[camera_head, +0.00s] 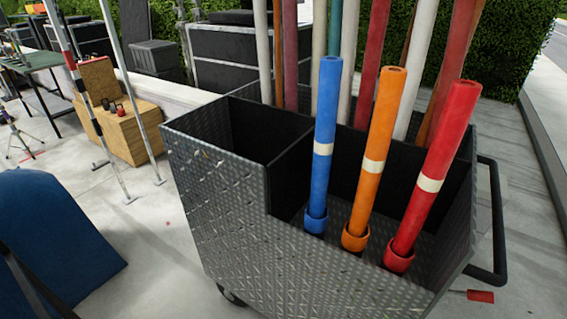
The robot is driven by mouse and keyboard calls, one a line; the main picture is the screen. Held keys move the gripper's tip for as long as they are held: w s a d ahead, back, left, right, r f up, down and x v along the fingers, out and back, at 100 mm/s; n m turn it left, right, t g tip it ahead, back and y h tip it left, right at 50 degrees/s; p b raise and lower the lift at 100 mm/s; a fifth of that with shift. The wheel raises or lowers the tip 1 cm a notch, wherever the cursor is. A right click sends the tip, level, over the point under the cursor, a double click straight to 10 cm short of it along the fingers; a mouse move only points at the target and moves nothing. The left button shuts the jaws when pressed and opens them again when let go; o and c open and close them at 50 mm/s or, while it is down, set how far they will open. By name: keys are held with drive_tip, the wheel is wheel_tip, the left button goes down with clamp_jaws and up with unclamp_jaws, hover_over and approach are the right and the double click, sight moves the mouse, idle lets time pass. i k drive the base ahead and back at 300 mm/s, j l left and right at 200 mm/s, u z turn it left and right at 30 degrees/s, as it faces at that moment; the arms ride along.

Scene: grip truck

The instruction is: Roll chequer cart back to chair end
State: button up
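The chequer cart (230,225) is a dark box of patterned metal plate that fills the middle and right of the view. It stands on the pale paved ground, with one caster (232,297) showing under its left side. A black tubular handle (497,225) is on its right side. Blue (325,130), orange (380,150) and red (440,165) tubes stand in collars at its near side. Several taller poles stand behind them. A blue panel (50,240) with a dark bar lies at lower left; I cannot tell whether it is a chair. My gripper is not in view.
A wooden crate (120,128) and thin stands (130,100) are at left behind the cart. Dark cases (225,60) and a hedge (510,50) close off the back. A small red object (481,296) lies at lower right. Pale ground (145,250) is open left of the cart.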

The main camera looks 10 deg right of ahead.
sight(240, 161)
drive_tip(key=i+l+z, duration=0.25)
drive_tip(key=z, duration=0.15)
drive_tip(key=i+l+z, duration=0.25)
drive_tip(key=z, duration=0.15)
